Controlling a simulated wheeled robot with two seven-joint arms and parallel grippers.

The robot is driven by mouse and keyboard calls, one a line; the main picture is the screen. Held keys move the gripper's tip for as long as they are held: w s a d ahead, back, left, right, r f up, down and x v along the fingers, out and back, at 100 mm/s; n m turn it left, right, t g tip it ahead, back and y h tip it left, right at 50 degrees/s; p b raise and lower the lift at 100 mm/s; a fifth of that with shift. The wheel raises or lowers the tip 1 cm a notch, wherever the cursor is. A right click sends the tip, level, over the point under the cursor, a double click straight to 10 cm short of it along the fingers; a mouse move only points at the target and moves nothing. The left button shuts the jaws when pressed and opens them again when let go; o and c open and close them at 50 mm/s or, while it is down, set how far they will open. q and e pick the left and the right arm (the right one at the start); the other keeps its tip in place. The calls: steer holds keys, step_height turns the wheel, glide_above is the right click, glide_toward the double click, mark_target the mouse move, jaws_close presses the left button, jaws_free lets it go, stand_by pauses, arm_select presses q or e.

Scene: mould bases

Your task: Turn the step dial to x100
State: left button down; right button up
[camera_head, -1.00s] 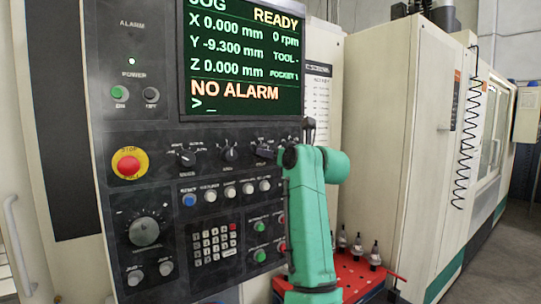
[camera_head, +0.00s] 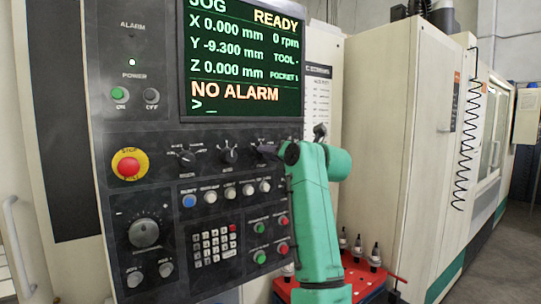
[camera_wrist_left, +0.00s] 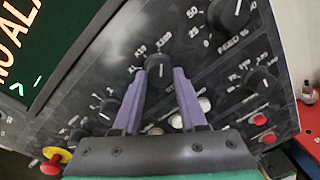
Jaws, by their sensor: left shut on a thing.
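The step dial (camera_wrist_left: 158,66) is a dark round knob on the black control panel, with x10 and x100 marks printed above it in the left wrist view. My left gripper (camera_wrist_left: 160,76) has its two purple fingers on either side of this dial and is shut on it. A pale line shows on the dial's face, but I cannot tell surely which mark it points to. In the head view my left gripper (camera_head: 268,151) is at the right end of the dial row and mostly hides the dial. My right gripper is in neither view.
Two other dials (camera_head: 186,158) (camera_head: 229,155) sit left in the same row, above several push buttons. A red stop button (camera_head: 128,166) is at the panel's left. The screen (camera_head: 243,55) is above. A red tray (camera_head: 380,276) with tool holders stands lower right.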

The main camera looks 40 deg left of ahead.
arm_select(q)
steer(key=shift+c, duration=2.3)
jaws_free()
steer(key=b+v, duration=0.6)
steer(key=v, duration=0.8)
steer(key=shift+d, duration=0.25)
steer(key=shift+s, duration=0.15)
